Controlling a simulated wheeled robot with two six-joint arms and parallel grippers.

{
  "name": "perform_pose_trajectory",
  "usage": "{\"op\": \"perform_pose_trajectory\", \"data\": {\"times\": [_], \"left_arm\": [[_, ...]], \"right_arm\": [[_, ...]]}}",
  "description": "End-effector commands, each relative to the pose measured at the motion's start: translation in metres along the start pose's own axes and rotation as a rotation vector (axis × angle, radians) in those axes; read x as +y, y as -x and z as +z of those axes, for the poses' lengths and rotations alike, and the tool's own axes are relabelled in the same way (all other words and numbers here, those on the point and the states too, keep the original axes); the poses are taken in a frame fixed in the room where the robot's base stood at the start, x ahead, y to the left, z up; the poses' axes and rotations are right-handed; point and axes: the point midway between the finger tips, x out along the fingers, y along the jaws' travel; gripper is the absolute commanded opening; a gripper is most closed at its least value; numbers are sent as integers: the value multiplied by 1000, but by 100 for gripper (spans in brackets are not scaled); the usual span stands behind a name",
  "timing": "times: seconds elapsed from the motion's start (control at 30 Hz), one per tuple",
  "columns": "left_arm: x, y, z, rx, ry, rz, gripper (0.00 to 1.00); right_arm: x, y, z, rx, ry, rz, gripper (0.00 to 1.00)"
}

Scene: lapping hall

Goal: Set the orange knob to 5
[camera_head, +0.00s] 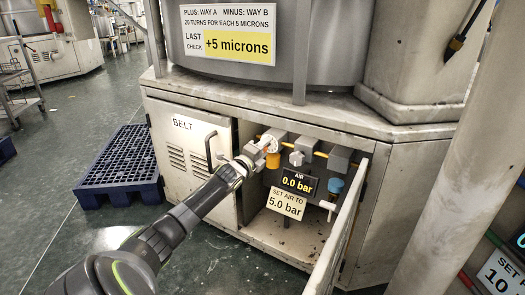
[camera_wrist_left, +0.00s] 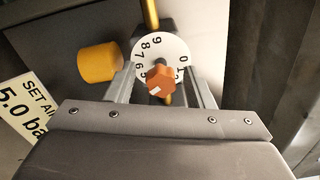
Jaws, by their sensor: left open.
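The orange knob (camera_wrist_left: 160,81) sits in front of a round white dial (camera_wrist_left: 160,52) with black digits around its rim in the left wrist view. A small white mark shows on the knob's lower left; I cannot tell which digit it points to. My left gripper (camera_wrist_left: 163,90) is open, with one finger on each side of the knob; contact is not clear. In the head view my left gripper (camera_head: 258,151) reaches into the open cabinet and mostly hides the knob. A display (camera_head: 298,182) reads 0.0 bar. My right gripper is not in view.
A yellow cylinder (camera_wrist_left: 99,62) hangs close beside the dial. A sign (camera_head: 286,203) reads "SET AIR TO 5.0 bar". The open cabinet door (camera_head: 338,238) stands at the right, the closed BELT door (camera_head: 190,160) at the left. A blue pallet (camera_head: 122,160) lies on the floor.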

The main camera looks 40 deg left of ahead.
Motion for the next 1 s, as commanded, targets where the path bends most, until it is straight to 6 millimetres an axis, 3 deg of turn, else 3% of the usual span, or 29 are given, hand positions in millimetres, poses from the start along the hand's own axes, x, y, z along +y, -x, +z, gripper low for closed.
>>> {"op": "perform_pose_trajectory", "data": {"times": [0.63, 0.8, 1.0], "left_arm": [[-2, 30, 1, 1, -3, 0, 48], [3, 53, 0, 2, -6, 1, 48], [2, 81, 0, 2, -7, 2, 48]], "right_arm": [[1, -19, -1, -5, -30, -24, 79], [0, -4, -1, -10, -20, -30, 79], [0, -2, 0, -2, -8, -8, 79]]}}
